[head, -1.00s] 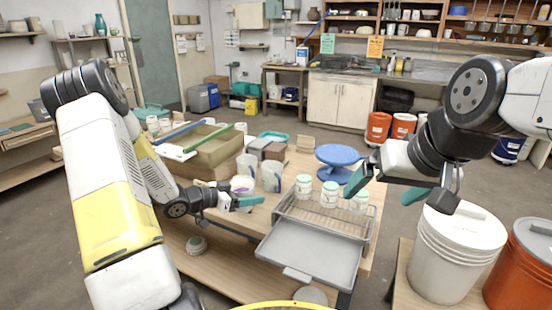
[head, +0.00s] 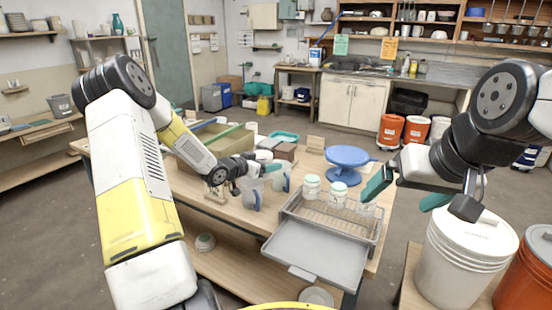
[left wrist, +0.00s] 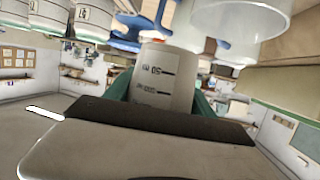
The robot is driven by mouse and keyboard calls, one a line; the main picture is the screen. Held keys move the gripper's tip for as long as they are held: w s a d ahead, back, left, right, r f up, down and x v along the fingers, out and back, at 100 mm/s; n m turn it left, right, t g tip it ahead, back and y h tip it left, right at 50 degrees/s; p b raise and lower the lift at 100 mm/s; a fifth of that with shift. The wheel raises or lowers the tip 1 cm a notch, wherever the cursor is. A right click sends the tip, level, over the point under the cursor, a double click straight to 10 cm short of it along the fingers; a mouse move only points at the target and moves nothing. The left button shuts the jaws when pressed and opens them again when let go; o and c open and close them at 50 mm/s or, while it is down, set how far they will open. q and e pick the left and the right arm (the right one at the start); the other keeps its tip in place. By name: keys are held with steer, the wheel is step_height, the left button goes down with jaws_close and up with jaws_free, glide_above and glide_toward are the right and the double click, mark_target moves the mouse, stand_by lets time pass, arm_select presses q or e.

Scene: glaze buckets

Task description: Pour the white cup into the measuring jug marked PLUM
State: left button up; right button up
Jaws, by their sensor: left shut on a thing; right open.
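My left gripper (head: 262,169) is shut on a pale cup with dark measuring marks, the white cup (left wrist: 163,78), held between the green fingers in the left wrist view. It is held up by the jugs; its tilt and contents cannot be told. Two clear measuring jugs with blue marks, a nearer one (head: 250,196) and a farther one (head: 281,180), stand on the table close to the gripper. Their names are not readable, so I cannot tell which is PLUM. A large clear vessel (left wrist: 240,14) shows close beside the cup. My right gripper (head: 408,191) is open and empty, right of the tray.
A white bucket (head: 460,258) stands at right.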

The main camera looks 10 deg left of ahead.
arm_select(q)
steer(key=shift+f, duration=0.55)
steer(key=n, duration=0.1)
steer(key=h, duration=0.1)
steer(key=d+n, duration=0.1)
steer(key=shift+s+r+n+g, duration=0.25)
steer(key=shift+r+n+g, duration=0.05)
steer(key=shift+r+g, duration=0.1)
steer(key=shift+s+d+n+h, duration=0.1)
steer(key=shift+n+h, duration=0.2)
steer(key=shift+n, duration=0.2)
steer(key=shift+d+f+n, duration=0.1)
steer(key=shift+f+n, duration=0.05)
steer(key=shift+n, duration=0.15)
step_height(320, 180, down, 2)
steer(key=n+h, duration=0.1)
steer(key=n, duration=0.3)
steer(key=n+h, duration=0.2)
steer(key=n, duration=0.1)
steer(key=shift+f+n+h, duration=0.2)
steer(key=shift+n+h, duration=0.1)
steer(key=shift+n, duration=0.1)
steer(key=shift+w+a+r+n+h, duration=0.1)
steer(key=shift+a+r+n+h, duration=0.15)
steer(key=shift+n, duration=0.4)
steer(key=shift+w+a+r+n+h, duration=0.15)
steer(key=shift+a+r+n, duration=0.1)
steer(key=shift+n, duration=0.4)
